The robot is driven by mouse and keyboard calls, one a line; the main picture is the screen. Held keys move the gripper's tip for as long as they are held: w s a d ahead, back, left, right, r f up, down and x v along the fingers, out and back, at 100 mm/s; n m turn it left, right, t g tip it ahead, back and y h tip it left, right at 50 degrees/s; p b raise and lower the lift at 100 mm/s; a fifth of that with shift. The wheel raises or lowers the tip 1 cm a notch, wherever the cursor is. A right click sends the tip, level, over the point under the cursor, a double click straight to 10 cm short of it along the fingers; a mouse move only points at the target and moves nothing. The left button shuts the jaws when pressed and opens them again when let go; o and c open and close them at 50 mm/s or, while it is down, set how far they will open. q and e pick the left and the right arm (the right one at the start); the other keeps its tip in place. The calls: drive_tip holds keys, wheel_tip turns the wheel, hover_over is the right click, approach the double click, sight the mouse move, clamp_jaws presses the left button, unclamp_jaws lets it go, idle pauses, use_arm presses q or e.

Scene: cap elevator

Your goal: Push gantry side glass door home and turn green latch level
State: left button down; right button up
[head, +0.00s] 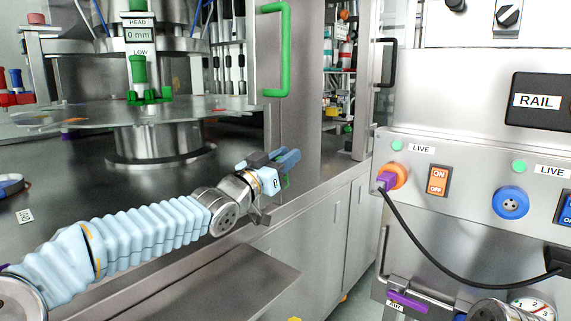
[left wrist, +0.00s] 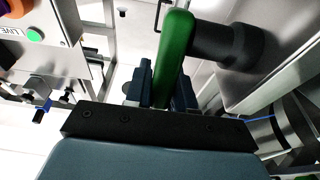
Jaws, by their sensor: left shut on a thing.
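The glass side door shows in the head view by its tall steel edge frame (head: 265,120) and a large green D-shaped handle (head: 286,50). Whether the door sits fully home I cannot tell. The green latch (head: 286,182) is mostly hidden behind my left gripper (head: 287,158), low beside the door frame. In the left wrist view the latch (left wrist: 174,60) is a green bar joined to a black round hub (left wrist: 225,45). The left gripper (left wrist: 160,88) is shut on this bar, one finger on each side. The latch's exact angle is unclear. My right gripper is out of view.
A steel panel (head: 455,230) with sockets, switches and a drooping black cable (head: 420,258) stands at the right. A round disc table (head: 60,115) with green-capped parts is behind my left arm. A steel ledge (head: 220,290) lies below the arm.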

use_arm(q)
drive_tip(key=c, duration=1)
unclamp_jaws()
drive_tip(key=shift+c, duration=0.2)
drive_tip(key=b+v, duration=0.1)
drive_tip(key=v, duration=1.3)
drive_tip(key=shift+w, duration=0.1)
